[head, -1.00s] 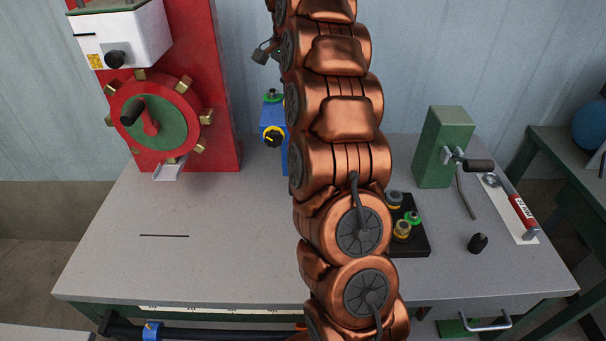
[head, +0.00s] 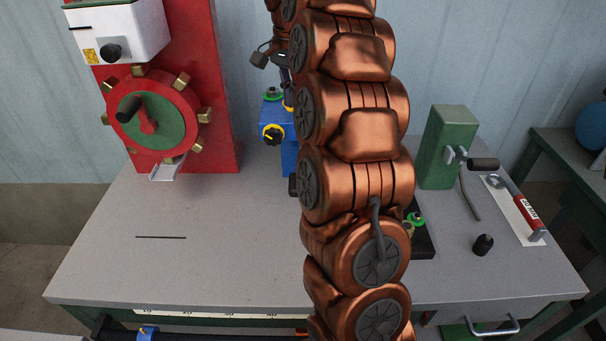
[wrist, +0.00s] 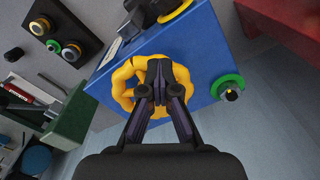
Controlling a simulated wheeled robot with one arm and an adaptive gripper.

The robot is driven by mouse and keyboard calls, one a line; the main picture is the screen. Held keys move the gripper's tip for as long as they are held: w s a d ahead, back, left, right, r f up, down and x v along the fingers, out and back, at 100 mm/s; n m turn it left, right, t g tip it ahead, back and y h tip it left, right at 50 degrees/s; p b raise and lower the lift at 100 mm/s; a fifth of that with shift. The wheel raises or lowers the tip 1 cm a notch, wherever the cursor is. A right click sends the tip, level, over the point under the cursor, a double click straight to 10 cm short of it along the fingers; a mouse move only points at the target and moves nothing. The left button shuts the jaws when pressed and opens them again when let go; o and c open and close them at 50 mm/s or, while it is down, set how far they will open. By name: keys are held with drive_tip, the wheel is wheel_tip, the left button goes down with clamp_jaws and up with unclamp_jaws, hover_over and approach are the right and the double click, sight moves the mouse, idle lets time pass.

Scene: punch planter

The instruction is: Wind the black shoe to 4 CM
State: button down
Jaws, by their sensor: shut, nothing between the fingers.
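In the wrist view, a yellow lobed handwheel (wrist: 124,84) sits on a blue box (wrist: 195,58). My gripper (wrist: 160,88) is shut and empty, its fingertips over the wheel's middle; I cannot tell whether they touch it. A pale strip (wrist: 110,53) with a dark part beside it lies on the blue box near the wheel; its marks are too small to read. I cannot pick out the black shoe for certain. In the head view my arm hides most of the blue box (head: 289,158) and the handwheel.
A black knob with a yellow ring (head: 273,134) is on the box's front, and a green-ringed knob (head: 272,95) is at its top left. A red machine (head: 215,100) stands left, a green block (head: 446,148) right. The left table top (head: 110,265) is clear.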

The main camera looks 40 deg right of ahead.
drive_tip(key=shift+s+f, duration=0.6)
drive_tip(key=shift+s, duration=0.3)
drive_tip(key=shift+w+d+r+p, duration=0.15)
drive_tip(key=shift+r+p, duration=0.4)
drive_tip(key=shift+r, duration=0.55)
drive_tip(key=shift+w+d+r+p, duration=0.1)
drive_tip(key=shift+r+p, duration=0.45)
drive_tip(key=shift+r, duration=0.55)
wheel_tip(320, 180, up, 5)
drive_tip(key=p, duration=0.4)
drive_tip(key=shift+f, duration=0.2)
drive_tip(key=shift+a, duration=0.15)
drive_tip(key=s+a+f+n+p, duration=0.1)
drive_tip(key=s+a+f+n, duration=0.1)
drive_tip(key=s+a+n, duration=0.35)
drive_tip(key=s+a+f+n, duration=0.3)
drive_tip(key=s+a, duration=0.3)
drive_tip(key=a, duration=0.4)
drive_tip(key=s+a+f+n, duration=0.2)
drive_tip(key=s+f, duration=0.1)
drive_tip(key=s, duration=0.3)
drive_tip(key=s+a+f+n+g+p, duration=0.1)
drive_tip(key=s+a+f, duration=0.1)
drive_tip(key=s+f, duration=0.2)
drive_tip(key=s+a+f+n, duration=0.2)
drive_tip(key=s+f, duration=0.1)
drive_tip(key=s, duration=0.6)
drive_tip(key=shift+s+a+f+n+g, duration=0.15)
drive_tip(key=shift+s+f+n+g, duration=0.1)
drive_tip(key=shift+s+n+g, duration=0.15)
